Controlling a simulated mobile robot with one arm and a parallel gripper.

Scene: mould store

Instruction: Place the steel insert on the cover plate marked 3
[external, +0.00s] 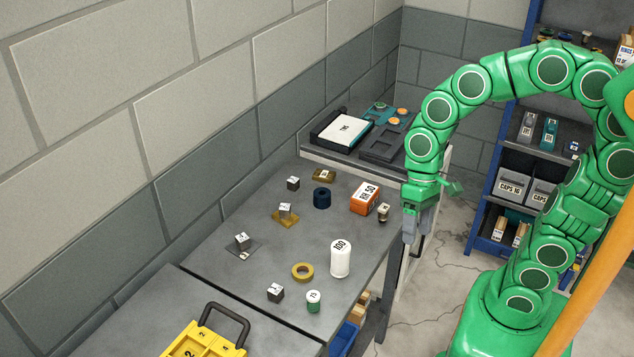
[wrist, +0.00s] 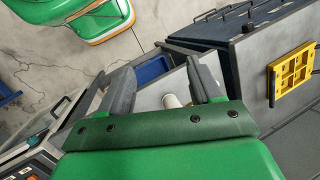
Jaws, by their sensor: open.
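Several small steel cubes that could be the steel insert stand on the grey workbench (external: 215,270): a dark-sided cube (external: 293,183) at the back, a cube (external: 285,209) on a brass-coloured plate (external: 287,221), a cube (external: 242,241) on a dark grey plate (external: 246,254), and a dark-sided cube (external: 276,292) at the front. Their marks and the plates' numbers are too small to read surely. My gripper (external: 416,238) is open, pointing down beyond the bench's right edge, apart from all cubes. In the wrist view its fingers (wrist: 160,88) are spread, with no cube between them.
A white bottle marked 100 (external: 340,259), a brass ring (external: 302,271), a green-and-white jar (external: 313,301), an orange box (external: 364,198) and a dark blue ring (external: 321,198) stand on the bench. A yellow block (external: 202,343) with a handle lies at the front. Shelves (external: 535,150) stand right.

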